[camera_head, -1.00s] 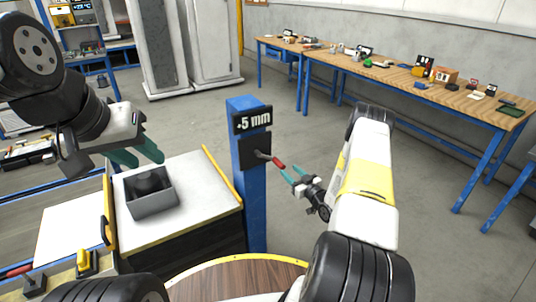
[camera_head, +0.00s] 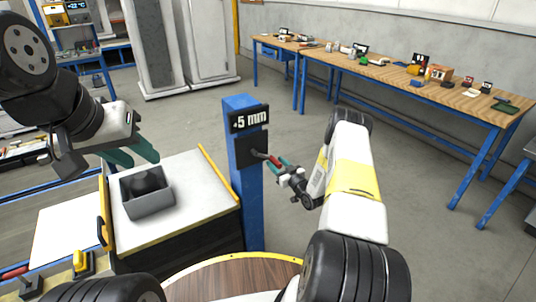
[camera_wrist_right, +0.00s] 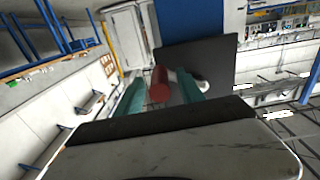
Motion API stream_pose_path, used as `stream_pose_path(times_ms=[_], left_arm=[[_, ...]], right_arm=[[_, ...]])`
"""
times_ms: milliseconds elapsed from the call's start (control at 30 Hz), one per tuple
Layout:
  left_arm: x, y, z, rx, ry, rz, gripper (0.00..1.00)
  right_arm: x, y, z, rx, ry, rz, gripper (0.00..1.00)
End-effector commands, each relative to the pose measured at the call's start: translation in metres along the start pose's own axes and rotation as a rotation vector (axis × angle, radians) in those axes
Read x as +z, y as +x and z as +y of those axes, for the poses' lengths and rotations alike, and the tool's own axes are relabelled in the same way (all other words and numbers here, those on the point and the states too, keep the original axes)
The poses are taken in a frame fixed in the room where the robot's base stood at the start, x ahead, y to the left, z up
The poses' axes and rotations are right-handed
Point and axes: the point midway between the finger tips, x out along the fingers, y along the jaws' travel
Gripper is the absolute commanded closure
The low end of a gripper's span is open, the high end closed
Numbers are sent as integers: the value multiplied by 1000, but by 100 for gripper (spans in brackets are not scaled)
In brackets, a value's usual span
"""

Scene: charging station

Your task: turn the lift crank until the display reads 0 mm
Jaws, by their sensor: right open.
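The display (camera_head: 249,118) at the top of a blue post (camera_head: 241,190) reads "+5 mm". Below it a dark plate (camera_head: 251,150) carries the lift crank, whose red handle (camera_head: 275,161) points out to the right. My right gripper (camera_head: 285,168) is at the handle with its teal fingers open. In the right wrist view the red handle (camera_wrist_right: 159,84) lies between the two fingers, with space visible beside it. My left gripper (camera_head: 137,156) is over the white tabletop at the left; its teal fingers look apart and hold nothing visible.
A grey open box (camera_head: 150,204) with a dark round thing inside stands on the white table (camera_head: 205,215) left of the post. A long wooden workbench (camera_head: 400,80) with several small items runs along the back wall. The floor between is clear.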

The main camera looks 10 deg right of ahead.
Motion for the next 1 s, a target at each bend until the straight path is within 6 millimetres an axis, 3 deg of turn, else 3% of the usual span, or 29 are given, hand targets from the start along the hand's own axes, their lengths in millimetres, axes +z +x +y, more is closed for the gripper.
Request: stream_pose_path(times_ms=[33, 233, 267, 1000], left_arm=[[0, 0, 0, 0, 0, 0, 64], [0, 0, 0, 0, 0, 0, 64], [0, 0, 0, 0, 0, 0, 64], [0, 0, 0, 0, 0, 0, 64]], right_arm=[[0, 0, 0, 0, 0, 0, 59], [0, 0, 0, 0, 0, 0, 98], [0, 0, 0, 0, 0, 0, 100], [0, 0, 0, 0, -1, -1, 100]])
